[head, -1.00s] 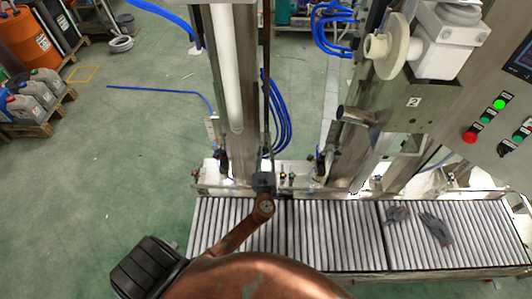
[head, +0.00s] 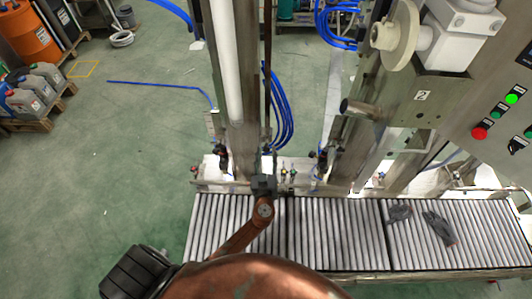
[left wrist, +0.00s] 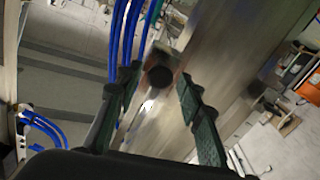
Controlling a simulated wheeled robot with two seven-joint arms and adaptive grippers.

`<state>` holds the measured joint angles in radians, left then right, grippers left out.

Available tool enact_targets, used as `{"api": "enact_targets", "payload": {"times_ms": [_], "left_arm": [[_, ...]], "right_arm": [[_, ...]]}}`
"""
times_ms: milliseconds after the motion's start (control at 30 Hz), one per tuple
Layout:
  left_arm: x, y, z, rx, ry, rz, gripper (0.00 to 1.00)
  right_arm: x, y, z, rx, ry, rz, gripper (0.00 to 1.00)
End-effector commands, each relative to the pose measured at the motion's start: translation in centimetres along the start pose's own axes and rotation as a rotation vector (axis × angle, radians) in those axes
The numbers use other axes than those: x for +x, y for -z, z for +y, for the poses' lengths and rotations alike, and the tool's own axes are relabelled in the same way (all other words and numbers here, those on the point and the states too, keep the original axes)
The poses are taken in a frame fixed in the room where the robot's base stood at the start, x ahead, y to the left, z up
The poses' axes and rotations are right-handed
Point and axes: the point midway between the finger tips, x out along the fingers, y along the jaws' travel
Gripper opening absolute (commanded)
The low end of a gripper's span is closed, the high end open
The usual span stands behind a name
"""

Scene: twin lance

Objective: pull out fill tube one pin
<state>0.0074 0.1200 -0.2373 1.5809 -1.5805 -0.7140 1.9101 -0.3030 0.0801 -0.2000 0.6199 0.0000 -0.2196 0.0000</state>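My left gripper (head: 264,180) is at the foot of the left metal column (head: 243,140), above the conveyor's back edge. In the left wrist view its two dark green fingers (left wrist: 158,82) stand apart. A dark round knob (left wrist: 161,76), which looks like the pin, shows between the fingertips in front of a metal column. I cannot tell whether the fingers touch it. In the head view the gripper hides this spot. A long white tube (head: 225,65), likely fill tube one, hangs along the left column. My right gripper is not in view.
A roller conveyor (head: 340,235) runs below, with grey gloves (head: 439,228) on it. Blue hoses (head: 283,110) hang right of the left column. A second station marked 2 (head: 421,96) and a button panel (head: 495,115) stand right. Green floor at left is mostly clear.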

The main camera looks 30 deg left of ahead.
Motion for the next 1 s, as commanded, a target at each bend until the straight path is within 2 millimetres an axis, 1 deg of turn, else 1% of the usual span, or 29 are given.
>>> {"api": "enact_targets", "payload": {"times_ms": [133,300,433,567,800,900,1000], "left_arm": [[0.1,0.1,0.0,0.000,-0.001,0.001,0.40],[0.1,0.1,0.0,0.000,-0.001,0.002,0.40],[-0.8,0.1,0.0,-0.001,0.000,0.001,0.40],[-2.9,0.0,-0.1,-0.001,0.000,0.000,0.40],[-8.0,0.0,-0.1,-0.001,0.001,-0.001,0.40],[-9.7,0.0,-0.1,-0.001,0.000,0.000,0.40],[-10.9,0.0,-0.1,-0.001,0.001,0.000,0.40]], "right_arm": [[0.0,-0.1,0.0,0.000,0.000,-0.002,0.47],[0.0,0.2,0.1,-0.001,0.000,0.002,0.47],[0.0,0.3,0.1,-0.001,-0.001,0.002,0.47],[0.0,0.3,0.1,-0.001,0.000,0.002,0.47],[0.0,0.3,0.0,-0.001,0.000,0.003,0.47],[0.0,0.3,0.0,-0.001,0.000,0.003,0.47],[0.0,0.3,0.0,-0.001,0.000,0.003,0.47]]}}
